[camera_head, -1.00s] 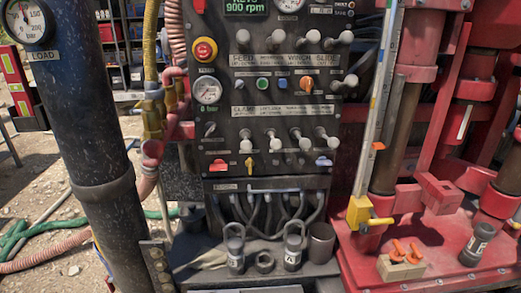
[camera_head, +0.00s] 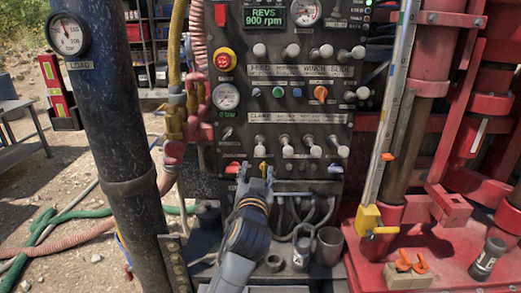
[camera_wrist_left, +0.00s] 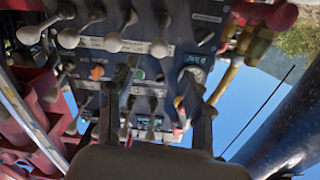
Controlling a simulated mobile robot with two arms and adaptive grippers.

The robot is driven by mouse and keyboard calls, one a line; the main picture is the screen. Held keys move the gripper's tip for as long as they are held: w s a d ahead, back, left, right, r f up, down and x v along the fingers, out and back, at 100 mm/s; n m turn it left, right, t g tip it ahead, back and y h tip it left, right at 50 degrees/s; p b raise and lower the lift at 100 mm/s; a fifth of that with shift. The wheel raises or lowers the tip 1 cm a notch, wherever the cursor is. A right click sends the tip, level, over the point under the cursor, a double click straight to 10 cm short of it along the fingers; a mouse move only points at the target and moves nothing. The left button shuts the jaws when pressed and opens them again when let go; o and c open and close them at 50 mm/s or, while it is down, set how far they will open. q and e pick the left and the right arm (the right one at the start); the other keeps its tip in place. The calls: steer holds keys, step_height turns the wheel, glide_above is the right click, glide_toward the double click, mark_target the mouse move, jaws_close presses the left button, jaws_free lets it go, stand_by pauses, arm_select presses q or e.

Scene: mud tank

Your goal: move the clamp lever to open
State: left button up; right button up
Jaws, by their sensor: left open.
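The clamp lever (camera_head: 258,142) is a pale-knobbed lever under the CLAMP label (camera_head: 260,117), in the lower lever row of the dark control panel (camera_head: 205,150). It also appears to be the knob near the top middle of the left wrist view (camera_wrist_left: 159,48), which shows the panel upside down. My left gripper (camera_head: 256,172) is open and empty, its fingers pointing up just below the lever row. In the left wrist view (camera_wrist_left: 155,105) its fingers are spread apart toward the panel. No contact with the lever shows. My right gripper is in neither view.
Other levers (camera_head: 287,150) stand close to the right of the clamp lever. A red emergency button (camera_head: 222,60) and a gauge (camera_head: 226,97) are upper left. A black pipe (camera_head: 120,130) rises at the left. Shackles and a cup (camera_head: 329,247) stand on the ledge below.

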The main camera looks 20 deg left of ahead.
mark_target(259, 153)
arm_select(q)
steer(key=p+x, duration=0.3)
steer(key=x, duration=0.7)
steer(key=shift+w, duration=0.35)
steer(key=shift+w+a, duration=0.15)
steer(key=shift+w, duration=0.45)
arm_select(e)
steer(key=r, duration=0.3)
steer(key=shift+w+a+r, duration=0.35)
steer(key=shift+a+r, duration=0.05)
arm_select(q)
jaws_close()
